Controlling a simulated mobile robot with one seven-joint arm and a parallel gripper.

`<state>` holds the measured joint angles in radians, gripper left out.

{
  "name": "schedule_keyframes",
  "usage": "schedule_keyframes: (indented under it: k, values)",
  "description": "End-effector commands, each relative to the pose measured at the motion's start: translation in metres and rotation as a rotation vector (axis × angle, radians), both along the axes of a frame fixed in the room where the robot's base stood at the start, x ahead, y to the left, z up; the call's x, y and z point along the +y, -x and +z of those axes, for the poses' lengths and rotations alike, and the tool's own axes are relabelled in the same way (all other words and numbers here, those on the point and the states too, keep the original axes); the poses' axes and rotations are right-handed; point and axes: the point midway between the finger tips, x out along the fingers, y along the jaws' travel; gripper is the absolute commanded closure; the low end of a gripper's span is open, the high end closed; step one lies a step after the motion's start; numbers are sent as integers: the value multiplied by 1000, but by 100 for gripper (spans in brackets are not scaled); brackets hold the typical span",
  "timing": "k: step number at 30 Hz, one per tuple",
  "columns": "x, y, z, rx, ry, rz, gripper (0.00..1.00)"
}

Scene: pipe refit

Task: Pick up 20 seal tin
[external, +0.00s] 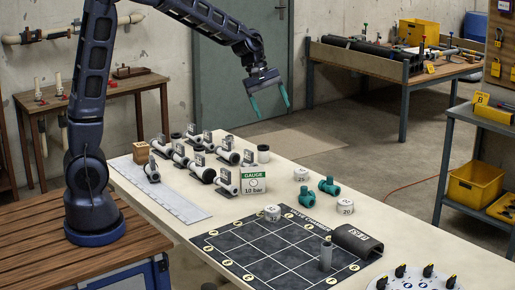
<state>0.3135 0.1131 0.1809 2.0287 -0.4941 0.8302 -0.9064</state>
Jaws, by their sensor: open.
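The 20 seal tin (345,207) is a small round white tin with a dark number on its side. It stands on the cream table, right of the teal fittings and behind the dark grid mat. My gripper (270,105) has two teal fingers spread apart, empty. It hangs high above the far side of the table, up and left of the tin and well apart from it. Two similar white tins stand nearby: one (301,175) farther back and one (272,213) at the mat's back edge.
Teal fittings (329,187) lie close left of the tin. A black arched cover (357,241) and a grey cylinder (326,256) stand on the grid mat (262,262). A gauge sign (252,182) and several white pipe pieces stand to the left. The table right of the tin is clear.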

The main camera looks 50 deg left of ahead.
Motion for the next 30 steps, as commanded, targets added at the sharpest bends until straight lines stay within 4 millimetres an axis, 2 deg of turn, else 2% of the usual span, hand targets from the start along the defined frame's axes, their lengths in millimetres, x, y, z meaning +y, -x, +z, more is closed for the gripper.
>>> schedule_keyframes:
  k: [1,6,15,24,27,30]
  values:
    - [-9,-13,-12,24,10,32,24]
    - [-36,-50,-46,94,43,158,24]
    - [-86,-107,-119,214,83,381,24]
    - [-133,-147,-197,311,104,584,24]
    - [-143,-154,-215,331,105,626,24]
    - [-148,-158,-225,341,109,653,24]
